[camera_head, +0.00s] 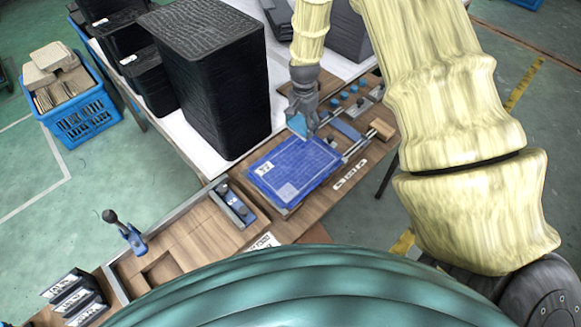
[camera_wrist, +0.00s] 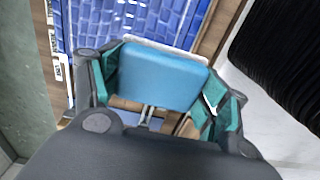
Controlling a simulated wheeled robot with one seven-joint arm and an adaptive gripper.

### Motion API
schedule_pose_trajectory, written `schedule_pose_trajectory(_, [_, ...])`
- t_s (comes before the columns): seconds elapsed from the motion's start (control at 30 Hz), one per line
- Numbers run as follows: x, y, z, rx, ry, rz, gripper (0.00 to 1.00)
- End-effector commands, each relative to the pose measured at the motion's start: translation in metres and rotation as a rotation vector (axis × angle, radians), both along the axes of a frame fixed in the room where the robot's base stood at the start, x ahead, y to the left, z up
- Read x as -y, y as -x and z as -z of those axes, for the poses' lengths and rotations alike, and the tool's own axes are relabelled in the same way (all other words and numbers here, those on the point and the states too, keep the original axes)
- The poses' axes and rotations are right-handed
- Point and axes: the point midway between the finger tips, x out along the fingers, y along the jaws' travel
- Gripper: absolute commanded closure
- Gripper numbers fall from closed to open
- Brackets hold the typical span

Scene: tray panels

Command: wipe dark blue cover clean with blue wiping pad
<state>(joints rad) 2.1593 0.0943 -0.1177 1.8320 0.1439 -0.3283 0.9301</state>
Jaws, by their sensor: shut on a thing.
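The dark blue cover (camera_head: 296,168) lies flat on the wooden workbench, with white labels at its left corner and near edge. It also shows at the top of the wrist view (camera_wrist: 170,20) as a blue, tile-patterned surface. The pad (camera_head: 298,125) also shows under the gripper in the head view. I cannot tell whether it touches the cover.
Tall black stacked trays (camera_head: 215,75) stand on the white table just behind the cover. A blue clamp-like fixture (camera_head: 235,205) sits left of it. Rails and a wooden block (camera_head: 382,129) lie to its right. A blue crate (camera_head: 80,115) stands at far left.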

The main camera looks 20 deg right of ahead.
Motion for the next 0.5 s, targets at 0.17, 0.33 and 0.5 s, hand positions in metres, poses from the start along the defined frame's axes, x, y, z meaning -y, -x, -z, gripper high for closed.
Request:
schedule_pose_trajectory(0.17, [0.000, 0.000, -0.016, 0.001, 0.001, 0.000, 0.48])
schedule_pose_trajectory(0.33, [0.000, 0.000, -0.020, 0.000, 0.000, 0.000, 0.48])
schedule_pose_trajectory(0.5, [0.000, 0.000, -0.020, 0.000, 0.000, 0.000, 0.48])
